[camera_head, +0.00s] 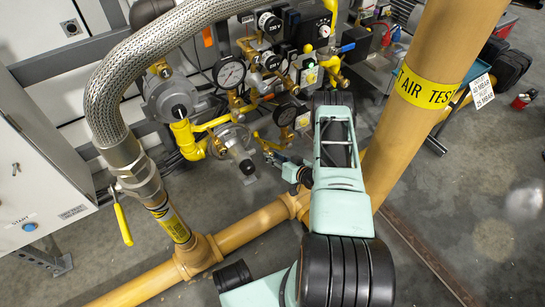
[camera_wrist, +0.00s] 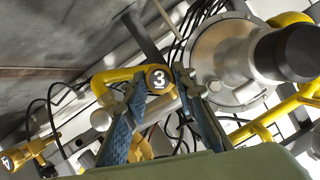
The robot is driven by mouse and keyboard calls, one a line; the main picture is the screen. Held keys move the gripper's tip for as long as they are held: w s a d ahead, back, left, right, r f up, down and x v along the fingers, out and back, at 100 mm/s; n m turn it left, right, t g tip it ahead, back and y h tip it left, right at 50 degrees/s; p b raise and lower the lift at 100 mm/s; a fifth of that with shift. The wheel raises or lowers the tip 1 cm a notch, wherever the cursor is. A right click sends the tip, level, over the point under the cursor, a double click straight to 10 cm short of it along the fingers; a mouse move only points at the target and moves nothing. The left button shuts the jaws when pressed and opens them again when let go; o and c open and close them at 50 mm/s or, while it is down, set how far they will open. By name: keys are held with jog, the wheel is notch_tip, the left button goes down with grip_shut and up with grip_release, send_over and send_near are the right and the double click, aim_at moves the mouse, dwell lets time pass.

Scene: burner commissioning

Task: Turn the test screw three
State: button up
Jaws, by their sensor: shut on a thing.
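The green body of the gripper hides the lower part of the wrist view. In the head view my gripper (camera_head: 279,160) is small, beside the yellow pipework below the gauges, and the screw itself cannot be made out there.
A large round grey regulator (camera_wrist: 225,60) stands close on the right in the wrist view. Another yellow fitting marked "4" (camera_wrist: 22,155) is at lower left. In the head view, pressure gauges (camera_head: 229,72), a braided hose (camera_head: 105,95) and a thick tan pipe (camera_head: 420,110) surround the work area.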

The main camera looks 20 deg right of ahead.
jog(key=shift+w+d+m+y, duration=0.15)
jog(key=shift+m+y, duration=0.55)
jog(key=shift+m, duration=0.4)
jog(key=shift+r, duration=0.1)
jog(key=o, duration=1.2)
jog(key=shift+c, duration=0.2)
notch_tip(320, 180, up, 10)
